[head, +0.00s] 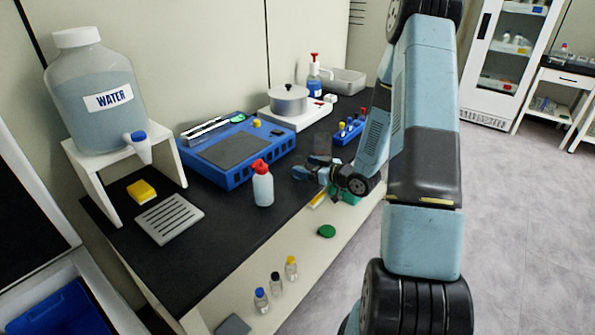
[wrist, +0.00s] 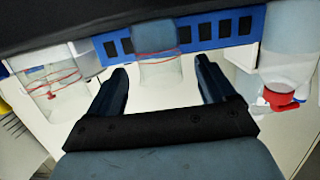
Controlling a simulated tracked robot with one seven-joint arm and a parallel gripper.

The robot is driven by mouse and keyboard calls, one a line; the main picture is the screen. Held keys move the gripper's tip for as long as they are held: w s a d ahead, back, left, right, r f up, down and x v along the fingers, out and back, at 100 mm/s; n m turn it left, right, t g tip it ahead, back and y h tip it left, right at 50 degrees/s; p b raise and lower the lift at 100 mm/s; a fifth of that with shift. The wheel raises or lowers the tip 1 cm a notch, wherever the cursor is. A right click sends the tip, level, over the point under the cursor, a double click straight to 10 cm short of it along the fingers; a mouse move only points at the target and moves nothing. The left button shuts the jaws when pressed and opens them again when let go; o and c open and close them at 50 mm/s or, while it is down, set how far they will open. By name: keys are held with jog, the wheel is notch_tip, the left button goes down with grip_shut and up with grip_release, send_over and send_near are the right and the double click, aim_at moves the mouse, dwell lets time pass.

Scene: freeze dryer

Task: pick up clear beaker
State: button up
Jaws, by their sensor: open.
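My gripper (head: 312,171) is low over the bench's front part, its jaws open. In the wrist view its two dark fingers (wrist: 162,66) are spread apart. A clear beaker (wrist: 157,62) with a thin red line shows between and beyond the fingertips, apart from both in the picture. A second clear vessel (wrist: 50,88) with red lines stands left of the fingers. I cannot tell which of the two is the task's beaker. In the head view only a faint see-through shape (head: 322,146) shows just behind the gripper.
A red-capped bottle (head: 263,184) stands left of my gripper; a red-capped clear bottle shows right in the wrist view (wrist: 290,65). A blue device (head: 232,178), a blue rack (head: 346,133) and a hotplate with a pot (head: 288,101) stand behind. Small vials (head: 276,284) stand near the front.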

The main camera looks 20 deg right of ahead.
aim_at(305, 165)
jog(key=x, duration=0.3)
jog(key=shift+w+a, duration=0.2)
jog(key=c, duration=1.1)
